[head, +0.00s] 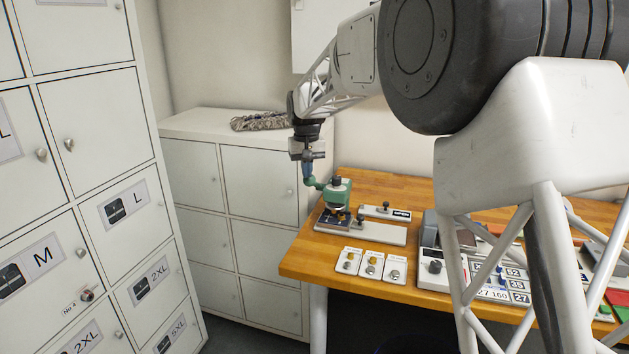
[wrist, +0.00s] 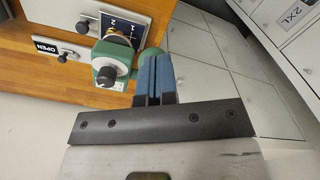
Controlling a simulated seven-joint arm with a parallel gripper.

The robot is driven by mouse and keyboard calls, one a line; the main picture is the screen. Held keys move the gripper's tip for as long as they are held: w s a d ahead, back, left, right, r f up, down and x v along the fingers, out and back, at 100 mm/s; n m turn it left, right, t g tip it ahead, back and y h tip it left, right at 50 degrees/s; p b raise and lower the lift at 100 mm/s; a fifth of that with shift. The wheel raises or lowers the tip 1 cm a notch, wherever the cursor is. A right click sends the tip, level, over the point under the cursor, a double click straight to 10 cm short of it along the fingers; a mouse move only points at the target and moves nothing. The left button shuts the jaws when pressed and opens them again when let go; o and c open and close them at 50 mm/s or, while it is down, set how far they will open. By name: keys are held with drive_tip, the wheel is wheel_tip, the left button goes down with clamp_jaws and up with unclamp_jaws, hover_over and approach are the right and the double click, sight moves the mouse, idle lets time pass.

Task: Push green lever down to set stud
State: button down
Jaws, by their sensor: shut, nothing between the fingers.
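The green press (head: 338,192) stands at the left end of the wooden table, with a dark knob on top. Its green lever (head: 313,183) sticks out to the left, towards my gripper (head: 308,170). My gripper points down, shut and empty, right at the lever's outer end. In the wrist view the blue fingertips (wrist: 155,68) are together and cover part of the lever; the green press (wrist: 113,60) is just left of them. I cannot tell whether the fingers touch the lever. The stud is not clearly visible.
A small plate marked OPEN (wrist: 45,46) lies beside the press. Three cards with round studs (head: 371,264) lie at the table's front edge. A grey device with number tiles (head: 433,267) stands right. Lockers (head: 190,170) stand behind and left.

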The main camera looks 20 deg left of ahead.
drive_tip(key=shift+r, duration=3)
drive_tip(key=s+d+r+m, duration=0.1)
drive_tip(key=s+d, duration=0.5)
drive_tip(key=d, duration=0.5)
drive_tip(key=s+d+r+m+t, duration=0.1)
drive_tip(key=s+d+r, duration=0.1)
drive_tip(key=s+d, duration=0.65)
drive_tip(key=s+d+r+m, duration=0.1)
drive_tip(key=s+d, duration=0.4)
drive_tip(key=d, duration=0.7)
drive_tip(key=s+d+f+m, duration=0.1)
drive_tip(key=s+d+f, duration=0.3)
drive_tip(key=s, duration=0.5)
drive_tip(key=s+d+f+m+t, duration=0.1)
drive_tip(key=s+d+f, duration=0.2)
drive_tip(key=s+d, duration=0.4)
drive_tip(key=s+d+f+m, duration=0.1)
drive_tip(key=s+d+f, duration=0.3)
drive_tip(key=s, duration=0.7)
drive_tip(key=shift+s+d+f+t, duration=0.3)
drive_tip(key=shift+s+d, duration=0.1)
drive_tip(key=shift+d, duration=0.25)
